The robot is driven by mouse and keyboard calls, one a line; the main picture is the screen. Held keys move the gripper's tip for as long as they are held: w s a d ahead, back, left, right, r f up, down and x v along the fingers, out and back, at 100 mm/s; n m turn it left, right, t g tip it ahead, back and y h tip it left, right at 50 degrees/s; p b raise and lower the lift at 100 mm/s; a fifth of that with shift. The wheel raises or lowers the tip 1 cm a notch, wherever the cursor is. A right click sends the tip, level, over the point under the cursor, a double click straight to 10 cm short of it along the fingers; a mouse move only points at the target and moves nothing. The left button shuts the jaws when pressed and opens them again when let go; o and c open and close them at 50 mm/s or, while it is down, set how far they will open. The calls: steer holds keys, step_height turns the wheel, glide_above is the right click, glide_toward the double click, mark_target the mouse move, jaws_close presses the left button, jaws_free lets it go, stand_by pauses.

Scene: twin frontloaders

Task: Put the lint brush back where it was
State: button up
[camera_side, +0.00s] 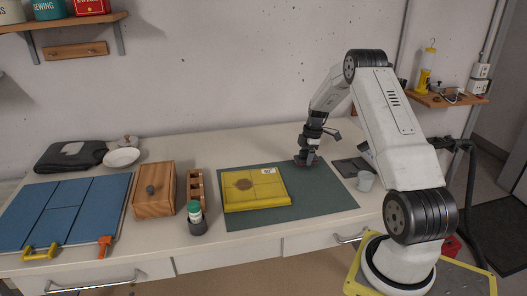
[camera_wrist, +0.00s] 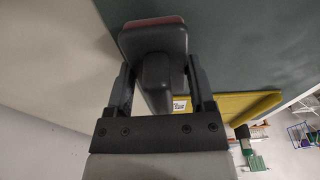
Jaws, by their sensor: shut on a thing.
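The lint brush (camera_wrist: 155,38) is dark grey with a reddish edge on its head. In the wrist view it sits between the two fingers of my gripper (camera_wrist: 157,72), which is shut on its handle. In the side view my gripper (camera_side: 308,158) points down near the back edge of the green mat (camera_side: 320,203). The brush is small and mostly hidden there, so I cannot tell whether it touches the surface.
A yellow panel (camera_side: 258,200) lies on the mat, left of my gripper. A dark flat item (camera_side: 352,168) and a grey cup (camera_side: 365,181) stand to the right. A wooden box (camera_side: 154,200), slotted wooden block (camera_side: 195,184) and blue panel (camera_side: 100,205) fill the left.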

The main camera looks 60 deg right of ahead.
steer(key=shift+f, duration=0.5)
steer(key=shift+f, duration=0.1)
steer(key=o, duration=1.2)
steer(key=shift+c, duration=0.2)
steer(key=r, duration=0.4)
steer(key=d+r, duration=0.1)
steer(key=r, duration=0.3)
steer(key=s+r, duration=0.1)
steer(key=r, duration=0.3)
steer(key=shift+s+d, duration=0.1)
steer(key=shift+d, duration=0.05)
